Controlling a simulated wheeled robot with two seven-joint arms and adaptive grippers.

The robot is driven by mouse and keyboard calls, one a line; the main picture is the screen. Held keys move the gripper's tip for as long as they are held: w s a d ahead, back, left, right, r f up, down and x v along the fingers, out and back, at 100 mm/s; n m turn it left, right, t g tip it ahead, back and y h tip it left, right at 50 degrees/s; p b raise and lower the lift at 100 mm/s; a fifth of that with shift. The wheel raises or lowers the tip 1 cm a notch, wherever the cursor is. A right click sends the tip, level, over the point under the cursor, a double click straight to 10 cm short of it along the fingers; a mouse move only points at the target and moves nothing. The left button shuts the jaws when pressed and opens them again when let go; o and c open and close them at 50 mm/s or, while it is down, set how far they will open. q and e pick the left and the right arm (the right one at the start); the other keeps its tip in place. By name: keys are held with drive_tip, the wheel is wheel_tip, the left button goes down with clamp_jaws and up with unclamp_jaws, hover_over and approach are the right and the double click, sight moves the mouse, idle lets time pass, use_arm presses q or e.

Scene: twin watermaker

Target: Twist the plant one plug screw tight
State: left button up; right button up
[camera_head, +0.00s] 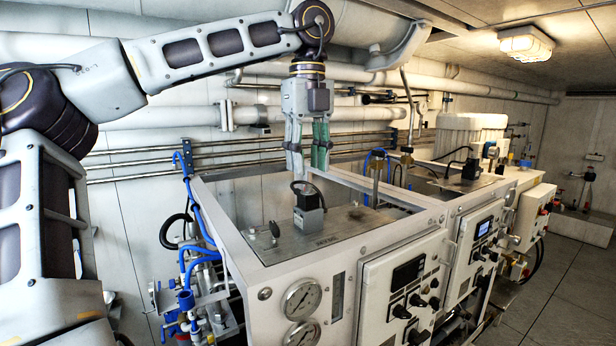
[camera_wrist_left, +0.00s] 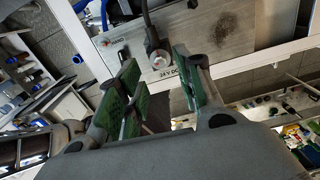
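The plant one plug (camera_head: 308,208) is a dark block with a black cable, on the metal top plate of the near white unit. My right gripper is not in view.
A small dark knob (camera_head: 274,230) stands on the plate left of the plug. Blue hoses (camera_head: 200,235) run along the unit's left side. Pipes (camera_head: 165,150) line the wall behind. Pressure gauges (camera_head: 301,298) and a control panel (camera_head: 408,285) are on the front.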

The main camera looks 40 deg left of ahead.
sight(308, 186)
use_arm(q)
drive_tip(key=shift+f, duration=1.95)
drive_tip(key=shift+c, duration=0.3)
clamp_jaws()
